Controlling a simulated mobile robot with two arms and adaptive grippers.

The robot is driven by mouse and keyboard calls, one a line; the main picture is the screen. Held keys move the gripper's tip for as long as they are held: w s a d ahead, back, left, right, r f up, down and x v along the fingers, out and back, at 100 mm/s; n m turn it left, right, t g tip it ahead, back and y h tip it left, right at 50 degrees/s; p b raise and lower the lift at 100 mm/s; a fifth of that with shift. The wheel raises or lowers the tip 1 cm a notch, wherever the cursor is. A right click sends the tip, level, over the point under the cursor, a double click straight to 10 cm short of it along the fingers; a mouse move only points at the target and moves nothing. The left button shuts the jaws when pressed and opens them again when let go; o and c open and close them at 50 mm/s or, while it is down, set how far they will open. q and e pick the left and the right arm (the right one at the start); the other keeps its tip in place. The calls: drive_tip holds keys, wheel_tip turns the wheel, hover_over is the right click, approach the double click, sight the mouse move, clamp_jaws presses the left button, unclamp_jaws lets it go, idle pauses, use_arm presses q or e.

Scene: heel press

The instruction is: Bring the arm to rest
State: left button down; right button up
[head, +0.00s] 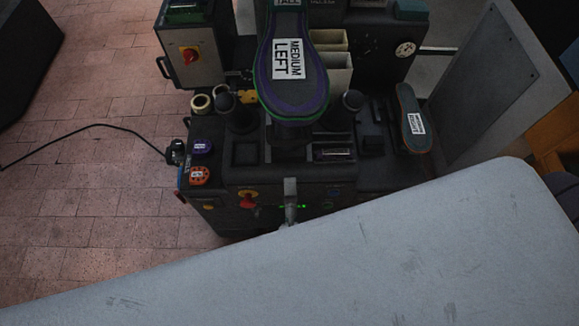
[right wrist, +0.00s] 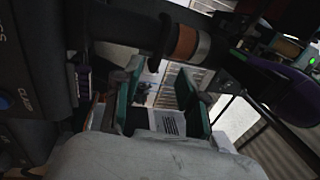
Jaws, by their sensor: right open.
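My right gripper (right wrist: 163,88) shows in the right wrist view as two green-sided fingers, spread apart with nothing gripped between them. Its pale grey body fills the bottom of that view. In the head view I cannot make out its fingers. The heel press (head: 290,172), a dark machine, stands at the centre of the head view. A purple and green sole labelled MEDIUM LEFT (head: 290,85) is on its upper part; a purple shape at the right of the right wrist view (right wrist: 285,95) looks like it. My left gripper is not in view.
A sole with an orange edge and a white label (head: 413,118) lies on the press's right side. A control box (head: 195,62) with a red knob stands at the back left. A grey panel (head: 490,85) stands at right. The brick floor (head: 95,215) at left is clear except for a black cable.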

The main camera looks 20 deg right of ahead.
drive_tip(key=shift+s+a+f, duration=0.1)
drive_tip(key=shift+s+a, duration=0.05)
drive_tip(key=shift+s, duration=0.4)
